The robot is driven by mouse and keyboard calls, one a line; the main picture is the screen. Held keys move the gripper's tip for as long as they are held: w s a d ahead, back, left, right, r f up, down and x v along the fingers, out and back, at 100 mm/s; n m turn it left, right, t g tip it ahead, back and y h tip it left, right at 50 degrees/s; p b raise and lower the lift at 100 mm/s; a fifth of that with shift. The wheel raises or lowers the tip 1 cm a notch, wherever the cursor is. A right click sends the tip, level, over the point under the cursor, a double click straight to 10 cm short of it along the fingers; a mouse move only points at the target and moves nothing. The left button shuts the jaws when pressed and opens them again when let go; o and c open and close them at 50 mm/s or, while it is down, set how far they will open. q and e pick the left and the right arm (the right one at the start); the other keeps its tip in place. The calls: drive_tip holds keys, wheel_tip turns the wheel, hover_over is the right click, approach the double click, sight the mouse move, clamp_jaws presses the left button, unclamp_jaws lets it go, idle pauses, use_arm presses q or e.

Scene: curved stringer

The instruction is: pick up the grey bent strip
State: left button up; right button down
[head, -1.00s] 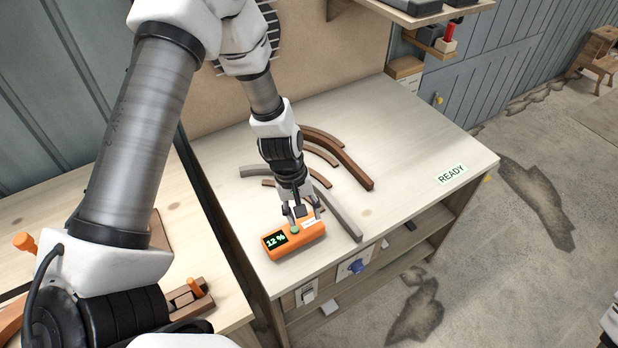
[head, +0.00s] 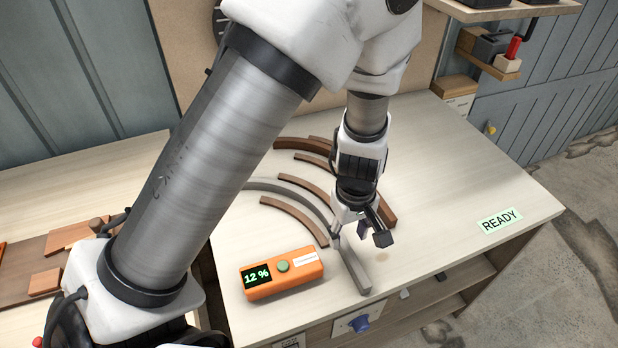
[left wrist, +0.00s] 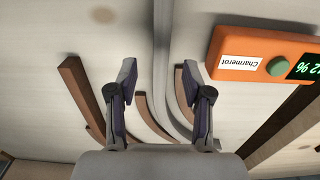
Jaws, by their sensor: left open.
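The grey bent strip (head: 352,266) lies curved on the pale workbench, with its near end toward the front edge. My left gripper's arm hides part of it in the head view. My left gripper (head: 360,234) is open and empty, pointing down over the near half of the strip. In the left wrist view the grey strip (left wrist: 161,40) runs between the two open fingers (left wrist: 158,75). I cannot tell exactly how high the fingertips are above it. My right gripper is not in view.
Several brown curved strips (head: 293,214) lie beside the grey one. An orange box (head: 283,276) reading 12 % stands close to its left in the head view. A READY label (head: 500,220) lies at the bench's right, where the top is mostly clear.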

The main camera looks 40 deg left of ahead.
sight(346, 246)
use_arm(q)
wheel_tip(346, 246, down, 6)
drive_tip(key=shift+a+r+b, duration=0.1)
drive_tip(key=shift+r+b, duration=0.15)
drive_tip(key=shift+b, duration=0.25)
clamp_jaws()
drive_tip(key=shift+r, duration=0.1)
